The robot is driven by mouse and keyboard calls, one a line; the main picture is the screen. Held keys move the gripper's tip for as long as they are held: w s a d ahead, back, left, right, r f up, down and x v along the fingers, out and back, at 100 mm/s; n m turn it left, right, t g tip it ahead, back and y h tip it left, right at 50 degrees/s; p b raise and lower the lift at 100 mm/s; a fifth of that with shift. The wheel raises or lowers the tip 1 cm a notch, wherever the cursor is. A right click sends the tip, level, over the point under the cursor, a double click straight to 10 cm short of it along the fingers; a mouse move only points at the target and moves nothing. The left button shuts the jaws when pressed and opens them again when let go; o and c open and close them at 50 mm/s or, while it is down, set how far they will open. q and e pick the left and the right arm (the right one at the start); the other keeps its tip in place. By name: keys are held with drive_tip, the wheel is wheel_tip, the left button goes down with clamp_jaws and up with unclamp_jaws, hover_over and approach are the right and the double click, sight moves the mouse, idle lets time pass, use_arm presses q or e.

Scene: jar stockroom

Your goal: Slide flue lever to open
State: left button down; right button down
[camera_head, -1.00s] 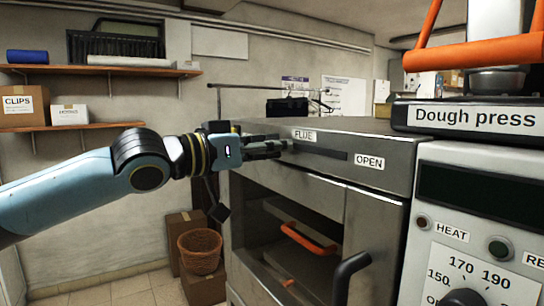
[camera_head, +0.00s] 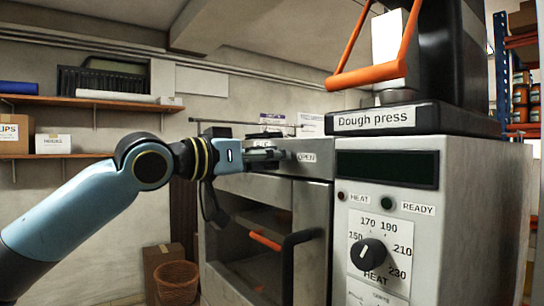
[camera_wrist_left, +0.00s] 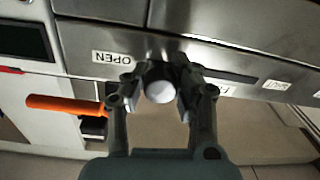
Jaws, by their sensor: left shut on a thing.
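The flue lever shows in the left wrist view as a round pale knob (camera_wrist_left: 159,88) on the steel oven front. My left gripper (camera_head: 270,156) is at the top of the oven front, just left of the OPEN label (camera_head: 306,157). In the wrist view its fingers (camera_wrist_left: 160,95) are closed around the knob. The knob is beside the OPEN label (camera_wrist_left: 113,57), at that end of the dark slot (camera_wrist_left: 228,76). The SHUT label (camera_wrist_left: 275,85) is far off at the other side. In the head view the gripper hides the lever. My right gripper is not in view.
The oven door has a dark curved handle (camera_head: 288,265). The dough press (camera_head: 388,119) stands right of the oven, above a control panel with a dial (camera_head: 368,254). An orange handle (camera_wrist_left: 65,105) shows in the wrist view. A basket (camera_head: 177,281) and boxes are on the floor.

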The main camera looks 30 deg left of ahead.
use_arm(q)
drive_tip(key=c, duration=1.3)
unclamp_jaws()
drive_tip(key=shift+s+d+f, duration=0.1)
drive_tip(key=shift+s+d, duration=0.05)
drive_tip(key=o, duration=0.3)
drive_tip(key=shift+s+d, duration=0.1)
drive_tip(key=shift+s, duration=0.05)
drive_tip(key=shift+r, duration=0.2)
wheel_tip(320, 180, up, 10)
drive_tip(key=shift+f, duration=0.1)
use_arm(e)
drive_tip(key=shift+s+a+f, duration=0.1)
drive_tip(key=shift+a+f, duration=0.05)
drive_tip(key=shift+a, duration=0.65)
